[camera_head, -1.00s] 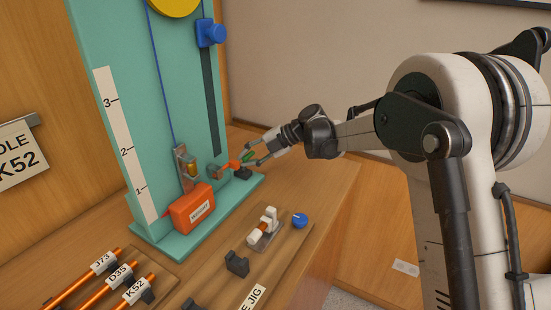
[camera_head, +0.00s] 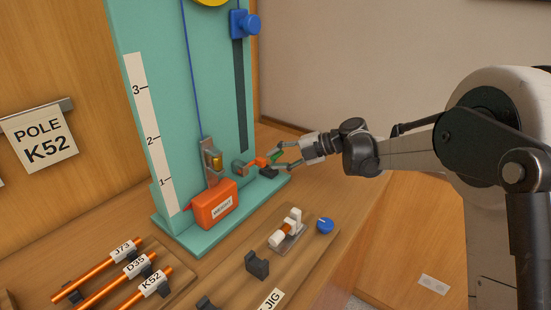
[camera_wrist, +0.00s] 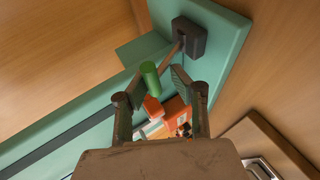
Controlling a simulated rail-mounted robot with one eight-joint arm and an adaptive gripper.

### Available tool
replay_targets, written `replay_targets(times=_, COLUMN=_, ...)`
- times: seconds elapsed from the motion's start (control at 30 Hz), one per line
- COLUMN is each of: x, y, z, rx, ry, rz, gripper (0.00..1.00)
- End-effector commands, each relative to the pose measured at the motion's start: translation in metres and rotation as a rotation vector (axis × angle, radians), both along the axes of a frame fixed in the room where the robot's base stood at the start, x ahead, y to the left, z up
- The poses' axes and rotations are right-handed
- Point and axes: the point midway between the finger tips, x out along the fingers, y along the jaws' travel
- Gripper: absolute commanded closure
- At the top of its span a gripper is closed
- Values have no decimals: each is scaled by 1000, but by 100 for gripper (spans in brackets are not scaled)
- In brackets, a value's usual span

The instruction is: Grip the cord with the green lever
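The green lever (camera_head: 277,156) sits at the foot of the teal board, on an orange part beside a dark block. In the wrist view the green lever (camera_wrist: 150,78) stands between my fingertips, closer to the left one. My gripper (camera_head: 282,159) reaches in from the right at the lever; in the wrist view its fingers (camera_wrist: 159,82) are apart, with a gap on the right side of the lever. The blue cord (camera_head: 187,80) runs down the board to a metal fitting (camera_head: 212,160) above the orange weight (camera_head: 214,206). Whether a finger touches the lever I cannot tell.
The teal board (camera_head: 170,90) has a numbered scale strip (camera_head: 150,130) and a blue knob (camera_head: 245,24) on a dark slot. Labelled orange poles (camera_head: 110,285) lie at lower left.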

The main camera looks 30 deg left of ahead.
Motion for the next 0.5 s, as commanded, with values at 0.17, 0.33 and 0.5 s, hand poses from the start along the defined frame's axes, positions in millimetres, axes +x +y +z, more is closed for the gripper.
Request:
replay_targets(times=0.17, x=3, y=-2, z=0, rx=0, ry=-1, rz=-6, gripper=60)
replay_targets(times=0.33, x=1, y=-1, z=1, rx=0, ry=1, rz=-3, gripper=60)
replay_targets(times=0.5, x=4, y=-11, z=7, rx=1, ry=0, rz=-5, gripper=60)
